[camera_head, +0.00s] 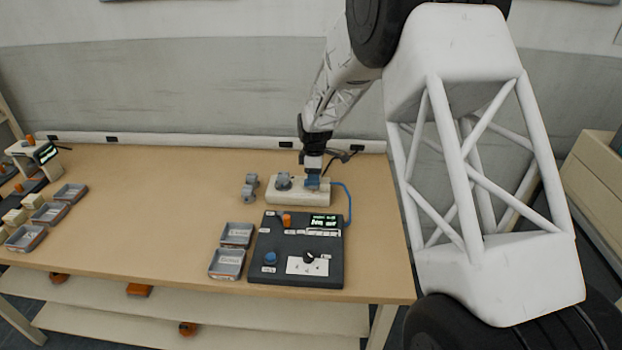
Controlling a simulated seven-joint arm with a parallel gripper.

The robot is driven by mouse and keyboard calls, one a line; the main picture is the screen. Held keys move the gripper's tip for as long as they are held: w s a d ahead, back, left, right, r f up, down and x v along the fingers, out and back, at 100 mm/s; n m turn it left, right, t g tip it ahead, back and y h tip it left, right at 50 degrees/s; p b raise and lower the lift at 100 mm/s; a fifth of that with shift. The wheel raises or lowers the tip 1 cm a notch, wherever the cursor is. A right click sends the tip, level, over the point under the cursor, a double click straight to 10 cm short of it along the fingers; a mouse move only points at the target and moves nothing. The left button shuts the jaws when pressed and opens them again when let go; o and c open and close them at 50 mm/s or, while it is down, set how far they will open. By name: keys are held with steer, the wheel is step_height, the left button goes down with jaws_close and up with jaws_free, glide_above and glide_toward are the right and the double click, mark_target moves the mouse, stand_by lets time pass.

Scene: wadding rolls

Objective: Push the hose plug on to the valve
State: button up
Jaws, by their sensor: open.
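My gripper (312,174) points down over the right part of a cream block (297,196) near the back of the table. It is open. A small blue piece (312,184), which looks like the hose plug, is right below the fingers at the block. A blue hose (349,205) curves from beside it down to the dark panel. A grey fitting (283,181), perhaps the valve, stands on the block to the left of my gripper. The gripper hides part of the blue piece, and I cannot tell whether it touches any fitting.
Grey fittings (250,188) stand left of the block. In front is a dark control panel (262,255) with a lit display (323,221), knobs and an orange part. Two grey trays (227,264) lie beside it. The table's left middle is clear. More trays are at far left.

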steer(key=c, duration=0.7)
steer(key=shift+o, duration=0.2)
steer(key=shift+a, duration=2.35)
steer(key=o, duration=0.7)
steer(key=shift+c, duration=0.2)
steer(key=shift+r, duration=0.15)
